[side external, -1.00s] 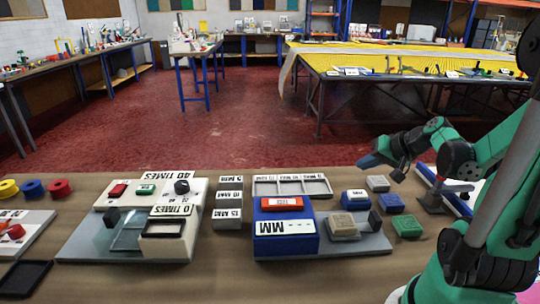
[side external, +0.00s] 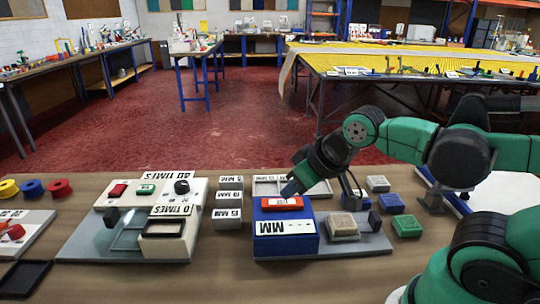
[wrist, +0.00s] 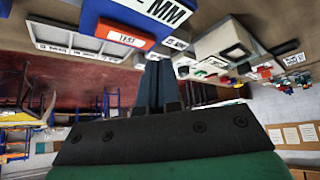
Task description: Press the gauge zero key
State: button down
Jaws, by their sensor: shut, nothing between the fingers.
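The gauge is a blue box (side external: 286,228) with a white plate marked MM (side external: 285,227) on its sloped front. An orange-red key (side external: 282,203) with a small pale label lies on its top. The wrist view shows the key (wrist: 123,33) with its label too small to read surely. My gripper (side external: 289,190) is shut and empty, its dark blue fingertips just behind and above the key. In the wrist view the fingertips (wrist: 158,66) are beside the key with a small gap showing. I cannot tell their exact height above it.
A grey plate (side external: 370,242) bears the gauge and a beige block (side external: 342,224). A pale compartment tray (side external: 264,186) lies behind the gauge. Labelled grey blocks (side external: 228,197) stand to the left, and blue and green blocks (side external: 407,226) to the right.

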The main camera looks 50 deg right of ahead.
jog(key=d+r+m+g+h, duration=0.1)
jog(key=d+r+m+g, duration=0.25)
jog(key=d, duration=0.65)
jog(key=m+g+y, duration=0.1)
jog(key=m+g, duration=0.3)
jog(key=m, duration=0.2)
send_over(357, 193)
jog(key=shift+r+n, duration=0.25)
jog(key=shift+r, duration=0.2)
jog(key=shift+f, duration=0.1)
notch_tip(357, 193, down, 14)
jog(key=shift+r, duration=0.1)
